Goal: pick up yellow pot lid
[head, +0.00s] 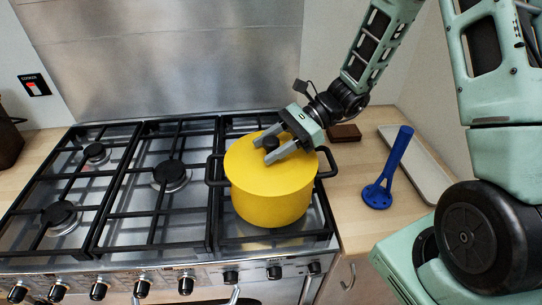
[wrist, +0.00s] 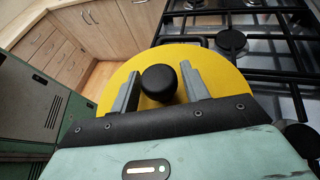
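The yellow pot lid (head: 247,169) sits on the yellow pot (head: 274,208), which stands on the right burner of the range cooker. Its round black knob (head: 270,144) is at the middle of the lid. My gripper (head: 268,151) is low over the lid with its two fingers apart, one on each side of the knob. In the wrist view, the knob (wrist: 159,82) lies between the open fingers, with a visible gap on the right and a small one on the left. The lid (wrist: 120,80) fills the space behind them.
The cooker's black grates (head: 150,190) and burners lie left of the pot. On the right counter are a blue slotted utensil (head: 390,170), a brown block (head: 344,133) and a pale tray (head: 418,165). A steel backsplash (head: 170,60) rises behind the cooker.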

